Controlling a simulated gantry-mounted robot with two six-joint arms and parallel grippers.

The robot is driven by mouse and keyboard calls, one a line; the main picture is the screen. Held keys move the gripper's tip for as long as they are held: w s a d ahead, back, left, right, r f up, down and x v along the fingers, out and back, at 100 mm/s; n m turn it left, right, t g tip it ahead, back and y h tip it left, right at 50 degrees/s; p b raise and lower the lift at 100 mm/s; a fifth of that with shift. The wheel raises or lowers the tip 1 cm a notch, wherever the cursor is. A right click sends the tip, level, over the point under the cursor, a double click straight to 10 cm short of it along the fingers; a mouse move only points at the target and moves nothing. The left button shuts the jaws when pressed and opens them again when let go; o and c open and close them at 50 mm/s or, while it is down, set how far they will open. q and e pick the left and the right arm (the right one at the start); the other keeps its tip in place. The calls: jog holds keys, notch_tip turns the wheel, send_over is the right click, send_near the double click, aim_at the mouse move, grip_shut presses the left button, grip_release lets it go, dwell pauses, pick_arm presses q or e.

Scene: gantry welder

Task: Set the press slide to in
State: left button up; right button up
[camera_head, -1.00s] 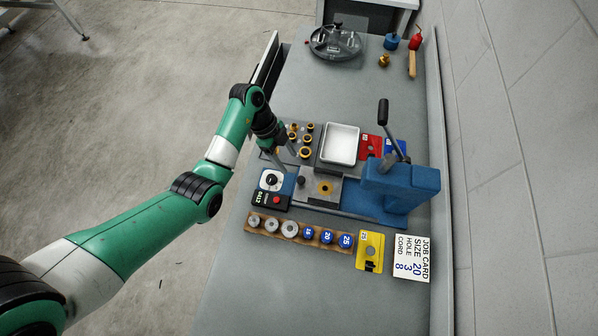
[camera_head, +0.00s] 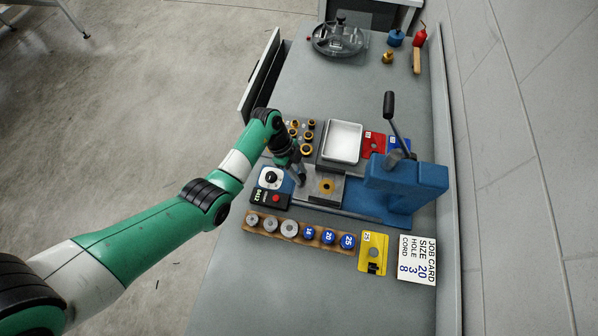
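The blue press (camera_head: 405,183) stands on the bench with its lever (camera_head: 391,112) raised. Its slide is the grey plate (camera_head: 328,198) with a brass-coloured centre, lying to the left of the press's blue head. The slide appears to stick out from under the head. My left gripper (camera_head: 299,180) points down at the slide's left end, where the dark knob was visible earlier. The gripper now hides that knob. Whether the fingers touch or hold it cannot be seen. My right gripper is not in view.
A control box with a dial (camera_head: 270,178) and red button sits left of the slide. A wooden rack (camera_head: 270,232) of round dies, a yellow gauge (camera_head: 373,239) and a job card (camera_head: 417,258) lie in front. A white tray (camera_head: 343,142) and brass parts (camera_head: 308,137) are behind.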

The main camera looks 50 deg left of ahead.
pick_arm(q)
grip_shut()
dwell(1.0)
